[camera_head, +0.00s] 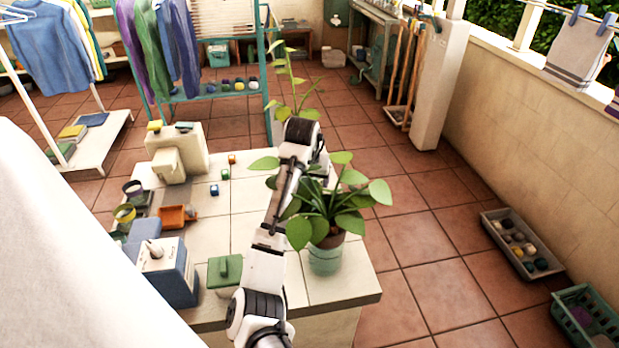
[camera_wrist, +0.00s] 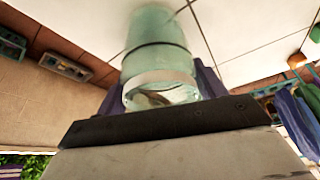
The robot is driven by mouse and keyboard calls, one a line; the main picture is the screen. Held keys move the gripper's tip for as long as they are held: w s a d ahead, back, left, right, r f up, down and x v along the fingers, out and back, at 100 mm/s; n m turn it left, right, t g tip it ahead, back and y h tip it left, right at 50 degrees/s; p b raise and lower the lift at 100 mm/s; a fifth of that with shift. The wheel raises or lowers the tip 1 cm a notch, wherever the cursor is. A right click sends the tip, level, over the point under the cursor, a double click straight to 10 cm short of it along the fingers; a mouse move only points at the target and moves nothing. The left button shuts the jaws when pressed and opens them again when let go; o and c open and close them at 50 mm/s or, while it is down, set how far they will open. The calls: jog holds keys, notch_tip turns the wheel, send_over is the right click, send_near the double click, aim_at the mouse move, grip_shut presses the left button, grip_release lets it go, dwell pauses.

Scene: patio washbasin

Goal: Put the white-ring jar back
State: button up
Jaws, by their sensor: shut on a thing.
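The white-ring jar (camera_wrist: 158,45) is pale green, see-through glass with a dark band and a white ring around its mouth. It shows in the wrist view, with the mouth end nearest the camera. My gripper (camera_wrist: 165,84) is shut on it, with bluish fingers on both sides near the ring. Pale tiled surface shows beyond the jar; I cannot tell whether it touches that surface. In the head view my arm reaches over the tiled counter (camera_head: 345,287). There my gripper and the held jar cannot be made out behind the arm and the leaves.
A green block (camera_head: 225,271), a blue box (camera_head: 175,277) and an orange tray (camera_head: 173,217) stand left. Small cubes lie farther back. Counter between them is partly clear.

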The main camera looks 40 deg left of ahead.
jog(key=shift+f, duration=0.1)
jog(key=o, duration=1.3)
